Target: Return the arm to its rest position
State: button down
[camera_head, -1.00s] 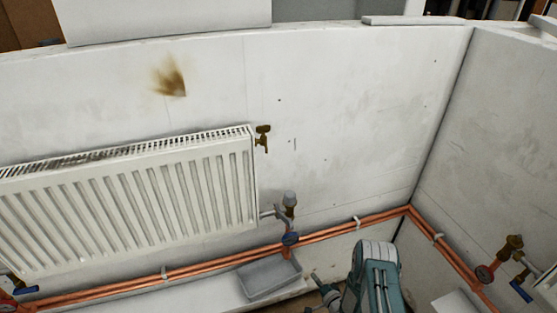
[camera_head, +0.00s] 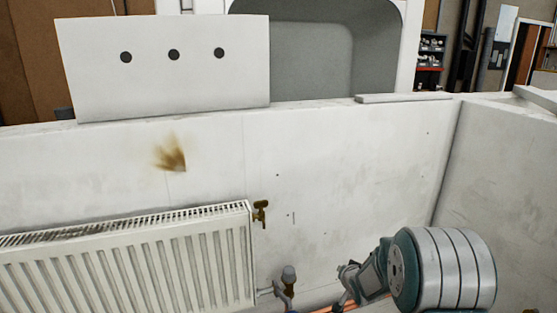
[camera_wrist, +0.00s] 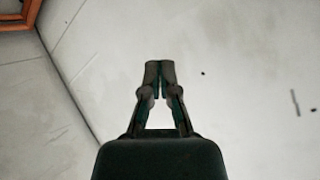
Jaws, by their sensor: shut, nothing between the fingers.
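My gripper (camera_wrist: 159,68) is in the wrist view with its two fingers together and nothing between them. Behind the fingers in that view is bare pale wall (camera_wrist: 220,40). In the head view my arm is raised at the lower right, in front of the wall (camera_head: 340,170) and right of the radiator. Its large round joint hides part of the wall and the corner. The fingers are too small to make out clearly there.
A white radiator (camera_head: 130,265) hangs at the lower left, with a brass valve (camera_head: 261,213) at its upper right. A grey-capped valve (camera_head: 288,276) stands left of my arm. A white panel with three dark holes (camera_head: 165,85) stands above the wall.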

jog(key=s+r+n+g+h, duration=0.2)
jog(key=s+r, duration=1.3)
jog(key=r, duration=0.1)
jog(key=s+a+r+n+g, duration=0.1)
jog(key=s+a+r, duration=0.1)
jog(key=s, duration=1)
jog(key=s+a+r+n+g+y, duration=0.1)
jog(key=s+a+r+g, duration=0.1)
jog(key=s, duration=1)
jog(key=shift+n+g, duration=0.3)
jog(key=shift+w+r, duration=0.1)
